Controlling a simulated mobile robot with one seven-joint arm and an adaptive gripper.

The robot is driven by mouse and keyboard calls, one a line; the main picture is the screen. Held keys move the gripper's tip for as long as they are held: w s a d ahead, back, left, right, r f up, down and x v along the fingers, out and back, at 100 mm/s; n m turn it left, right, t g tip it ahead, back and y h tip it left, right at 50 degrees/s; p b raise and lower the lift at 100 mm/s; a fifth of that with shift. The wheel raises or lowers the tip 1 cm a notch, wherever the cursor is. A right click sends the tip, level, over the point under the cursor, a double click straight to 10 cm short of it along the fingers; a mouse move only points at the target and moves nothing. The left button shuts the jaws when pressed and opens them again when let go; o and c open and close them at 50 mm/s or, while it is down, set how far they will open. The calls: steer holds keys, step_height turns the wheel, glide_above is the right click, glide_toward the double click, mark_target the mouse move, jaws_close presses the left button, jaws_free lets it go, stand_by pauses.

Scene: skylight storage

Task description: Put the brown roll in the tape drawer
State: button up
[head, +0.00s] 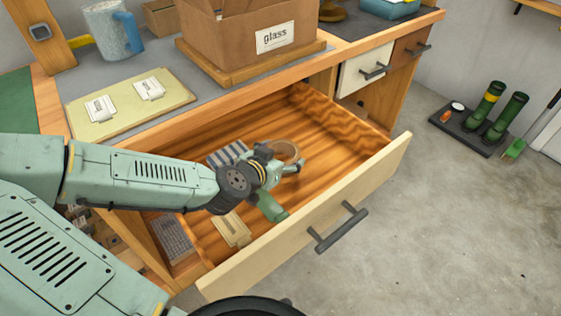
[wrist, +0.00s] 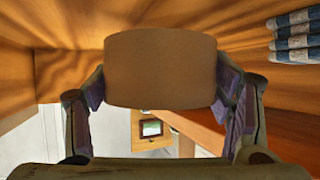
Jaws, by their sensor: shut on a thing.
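The brown roll (head: 285,151) is a ring of tape at the end of my arm, and in the wrist view the brown roll (wrist: 160,69) fills the upper middle. My gripper (head: 287,166) is shut on it, with a finger pressed to each side of the roll in the wrist view (wrist: 160,88). The open drawer (head: 370,176) is pulled out below the bench top. My gripper and the roll are over or inside the drawer's space; I cannot tell whether the roll touches the drawer floor.
A blue-white striped item (head: 228,153) and a beige packet (head: 231,230) lie in the drawer. A grey item (head: 173,238) sits near its left side. A cardboard box labelled glass (head: 230,40) and a blue mug (head: 113,33) stand on the bench. The drawer's right side is bare.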

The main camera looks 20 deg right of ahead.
steer(key=shift+f, duration=1)
steer(key=shift+f, duration=0.3)
steer(key=o, duration=1.2)
steer(key=shift+r, duration=0.1)
